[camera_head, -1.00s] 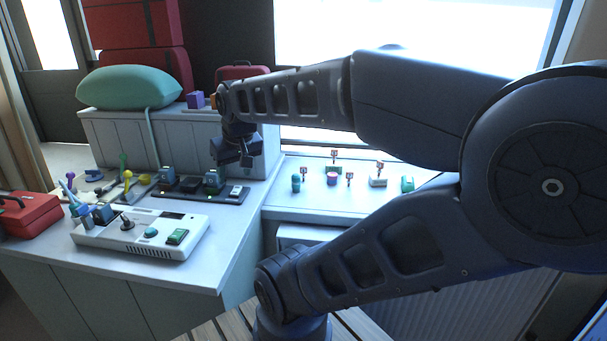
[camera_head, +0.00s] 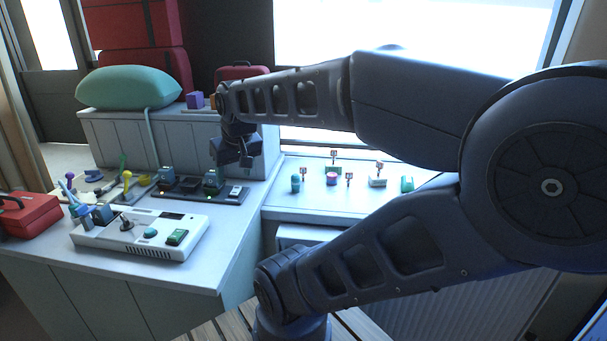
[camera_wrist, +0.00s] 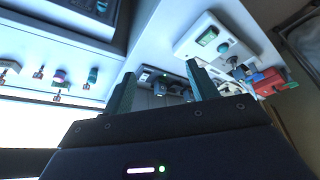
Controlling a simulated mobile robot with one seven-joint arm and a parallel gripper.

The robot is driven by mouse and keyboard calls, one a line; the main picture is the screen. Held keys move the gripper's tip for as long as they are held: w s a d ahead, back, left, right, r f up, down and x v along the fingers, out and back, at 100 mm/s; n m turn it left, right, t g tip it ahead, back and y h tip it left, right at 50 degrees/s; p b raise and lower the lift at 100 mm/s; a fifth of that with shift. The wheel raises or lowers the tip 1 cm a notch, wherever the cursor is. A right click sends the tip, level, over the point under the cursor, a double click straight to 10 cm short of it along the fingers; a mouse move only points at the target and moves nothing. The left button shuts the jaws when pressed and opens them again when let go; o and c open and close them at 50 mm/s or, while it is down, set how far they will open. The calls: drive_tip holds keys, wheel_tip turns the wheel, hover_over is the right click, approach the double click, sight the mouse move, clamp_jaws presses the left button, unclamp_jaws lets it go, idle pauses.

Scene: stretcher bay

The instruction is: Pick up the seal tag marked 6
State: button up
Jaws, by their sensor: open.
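Several small upright tags with reddish-brown tops stand on the white counter by the window in the head view, among them a back one (camera_head: 334,155), a right one (camera_head: 380,166) and a front one (camera_head: 349,178). Their marks are too small to read, so I cannot tell which is the 6. Similar tags show upside down at the left of the wrist view (camera_wrist: 38,73). My gripper (camera_head: 240,162) hangs above the dark charger strip, left of the tags. In the wrist view its two fingers (camera_wrist: 160,78) are apart with nothing between them.
The dark strip (camera_head: 229,196) with upright blocks lies below my gripper. A white control box (camera_head: 120,232) and a red case (camera_head: 32,216) stand to the left.

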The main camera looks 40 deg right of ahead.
drive_tip(key=shift+w, duration=0.1)
drive_tip(key=w+d+m, duration=0.2)
drive_tip(key=w+d, duration=0.4)
drive_tip(key=w, duration=0.6)
drive_tip(key=m+g+h, duration=0.1)
drive_tip(key=m+h, duration=0.2)
drive_tip(key=m, duration=0.3)
hover_over(303, 173)
drive_tip(key=s, duration=0.2)
wheel_tip(303, 173, down, 22)
drive_tip(key=x, duration=0.2)
drive_tip(key=a+x, duration=0.1)
drive_tip(key=x, duration=0.2)
drive_tip(key=shift+w+f, duration=0.1)
drive_tip(key=shift+f, duration=0.2)
drive_tip(key=shift+a+x, duration=0.15)
drive_tip(key=shift+x, duration=1.15)
drive_tip(key=shift+a+x, duration=0.15)
drive_tip(key=shift+x, duration=1.15)
